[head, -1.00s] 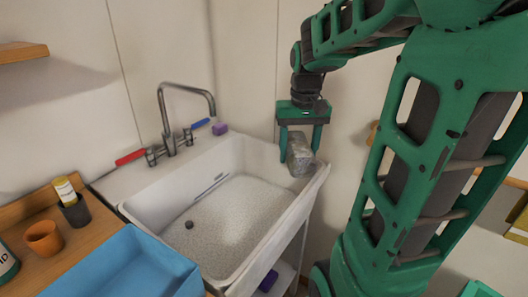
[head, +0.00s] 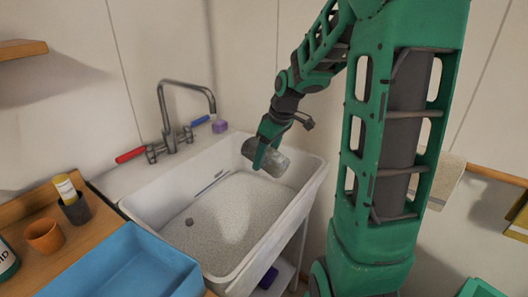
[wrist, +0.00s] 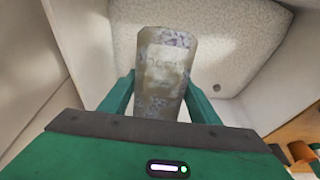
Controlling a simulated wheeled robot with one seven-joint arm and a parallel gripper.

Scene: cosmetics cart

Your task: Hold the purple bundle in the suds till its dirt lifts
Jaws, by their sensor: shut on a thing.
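The bundle (head: 274,162) is a rounded, cylinder-like thing, mostly covered in grey dirt. In the wrist view the bundle (wrist: 163,70) shows purplish patches among the grey. My gripper (head: 263,152) is shut on it, with one green finger on each side in the wrist view. It is held tilted over the back right part of the white sink (head: 135,205), above the suds and apart from them. The suds (head: 225,225) are a speckled pale layer filling the basin floor.
A tap (head: 183,120) with red and blue levers stands behind the basin. A purple block (head: 219,126) lies on the back ledge. A blue tray (head: 120,262), an orange cup (head: 43,237) and a dark cup (head: 76,209) are at the left.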

